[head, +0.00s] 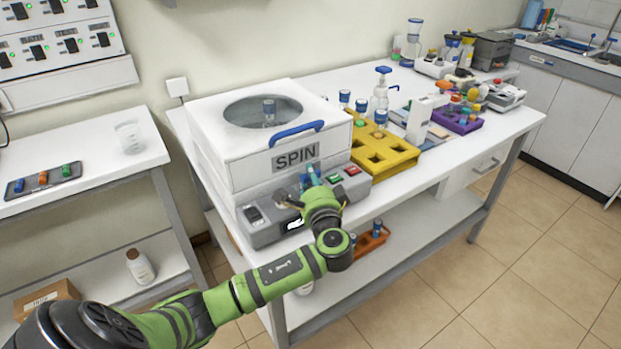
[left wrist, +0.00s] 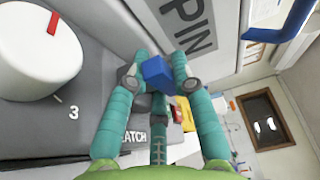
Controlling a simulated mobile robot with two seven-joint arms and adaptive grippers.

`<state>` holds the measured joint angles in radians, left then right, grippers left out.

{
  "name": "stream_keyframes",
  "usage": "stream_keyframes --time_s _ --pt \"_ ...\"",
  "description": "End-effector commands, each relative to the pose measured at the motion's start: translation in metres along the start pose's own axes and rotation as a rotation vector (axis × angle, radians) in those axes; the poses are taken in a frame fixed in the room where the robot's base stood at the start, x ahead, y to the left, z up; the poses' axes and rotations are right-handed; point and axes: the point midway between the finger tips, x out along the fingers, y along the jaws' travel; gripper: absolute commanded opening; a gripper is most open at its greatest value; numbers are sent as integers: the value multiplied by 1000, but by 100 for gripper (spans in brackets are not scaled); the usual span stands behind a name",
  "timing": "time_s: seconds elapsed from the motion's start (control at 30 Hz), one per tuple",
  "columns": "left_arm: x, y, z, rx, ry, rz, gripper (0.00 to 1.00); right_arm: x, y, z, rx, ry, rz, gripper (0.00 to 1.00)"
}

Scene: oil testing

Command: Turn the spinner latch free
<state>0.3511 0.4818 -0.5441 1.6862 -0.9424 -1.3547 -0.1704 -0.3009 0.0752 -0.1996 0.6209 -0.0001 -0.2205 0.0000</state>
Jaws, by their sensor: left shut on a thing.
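The spinner (head: 262,135) is a white box labelled SPIN with a round window in its lid and a blue lid handle (head: 297,130). My left gripper (head: 312,183) is at the front of its grey control panel (head: 262,232). In the left wrist view, the teal fingers of my left gripper (left wrist: 158,78) are closed around a blue latch knob (left wrist: 157,73), above the partly covered label ending in LATCH (left wrist: 133,136). My right gripper is not in view.
A white dial with a red mark (left wrist: 40,50) sits beside the latch. Green and red buttons (head: 343,174) are right of my gripper. A yellow rack (head: 385,155) stands right of the spinner on the white bench. The floor in front is clear.

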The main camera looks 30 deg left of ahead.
Motion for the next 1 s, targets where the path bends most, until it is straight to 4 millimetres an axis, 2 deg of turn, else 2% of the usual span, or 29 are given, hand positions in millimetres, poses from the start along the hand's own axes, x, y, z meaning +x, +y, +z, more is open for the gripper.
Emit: stream_keyframes --time_s 0.37,0.7,0.97,1.0 --pt "0 4 -2 -10 -231 4 0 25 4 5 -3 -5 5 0" --pt "0 7 -2 -7 -551 3 0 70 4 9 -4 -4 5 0" --pt "0 6 -1 -5 -732 1 0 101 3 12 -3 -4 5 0" --pt "0 6 -1 -5 -754 1 0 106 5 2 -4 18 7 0"
